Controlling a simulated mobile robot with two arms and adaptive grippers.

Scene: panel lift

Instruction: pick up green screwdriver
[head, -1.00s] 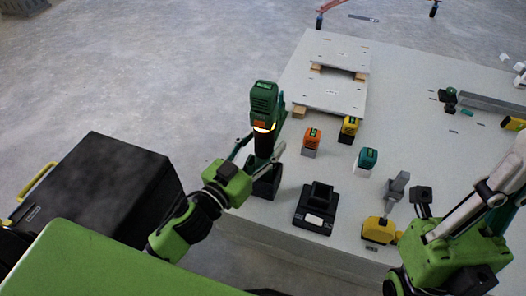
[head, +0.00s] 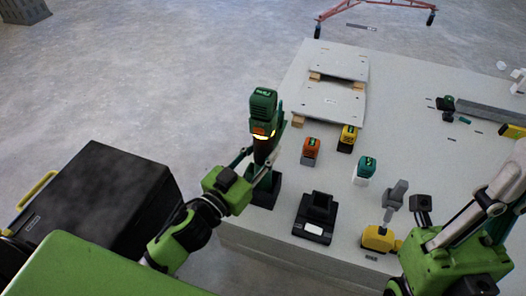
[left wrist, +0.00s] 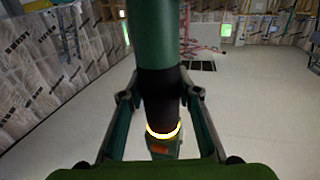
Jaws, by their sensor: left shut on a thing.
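The green screwdriver (head: 263,103) stands upright at the left edge of the table. It has a green top, a lit yellow ring, a dark shaft and a black foot. My left gripper (head: 259,161) is shut around its dark shaft, with fingers on both sides. In the left wrist view the green screwdriver (left wrist: 155,38) fills the middle, between the fingers of the left gripper (left wrist: 160,97). I cannot tell whether its foot touches the table.
The pale table (head: 410,120) holds a black charger-like dock (head: 314,217), an orange block (head: 310,150), a yellow block (head: 347,138), a teal-topped block (head: 366,168) and a yellow-based grey tool (head: 380,238). Pale panels (head: 332,103) lie behind. A black box (head: 95,205) stands left.

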